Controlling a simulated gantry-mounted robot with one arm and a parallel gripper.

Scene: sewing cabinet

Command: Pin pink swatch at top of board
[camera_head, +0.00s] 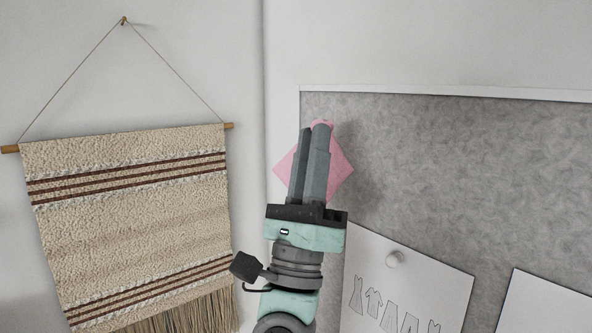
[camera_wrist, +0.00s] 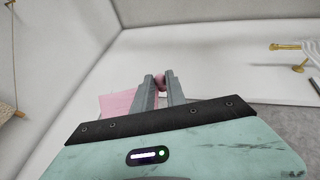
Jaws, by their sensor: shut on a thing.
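The pink swatch (camera_head: 341,173) hangs like a diamond behind my gripper's fingers (camera_head: 316,128) in the head view, its middle hidden by them. My gripper points upward and is shut on a small round pink piece at the swatch's top corner, which looks like a pin head. In the wrist view this pin head (camera_wrist: 160,80) sits between the fingertips, and the swatch (camera_wrist: 116,104) shows left of the fingers. The grey board (camera_head: 460,170) is on the right in the head view. The swatch overlaps its upper left edge in the picture; I cannot tell whether they touch.
Another white sheet (camera_head: 545,305) is at lower right. A woven hanging (camera_head: 130,220) is on the left wall. The board's upper area is bare.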

